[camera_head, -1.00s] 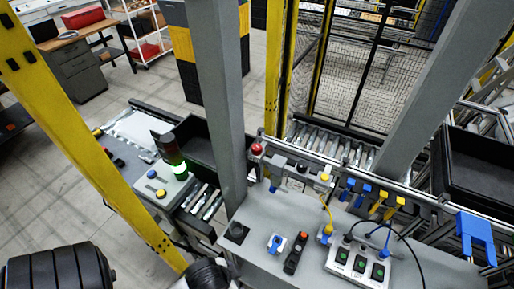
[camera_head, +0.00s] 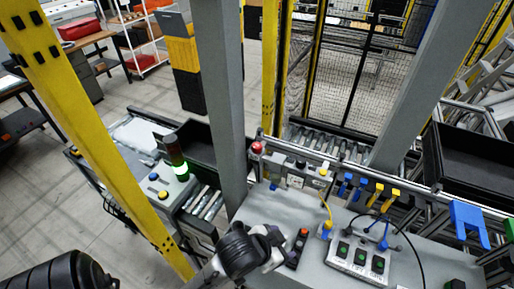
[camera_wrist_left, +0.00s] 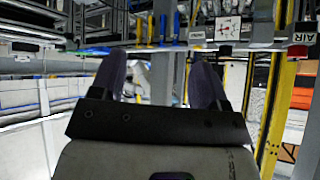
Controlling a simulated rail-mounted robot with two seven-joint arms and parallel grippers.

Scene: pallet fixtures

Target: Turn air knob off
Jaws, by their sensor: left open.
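My left gripper (camera_wrist_left: 158,75) is open in the left wrist view. Its two dark fingers stand apart with nothing between them. In that view a label reading AIR (camera_wrist_left: 303,38) is at the upper right, to the right of the fingers and apart from them. In the head view a red round knob (camera_head: 257,148) sits on the fixture rail beyond the grey table. I cannot tell for sure that it is the air knob, or how it is turned. My dark arm links show at the lower middle, left of the switches. The fingertips are hidden there. My right gripper is not seen.
A grey post (camera_head: 222,100) and a yellow post (camera_head: 95,140) rise in front.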

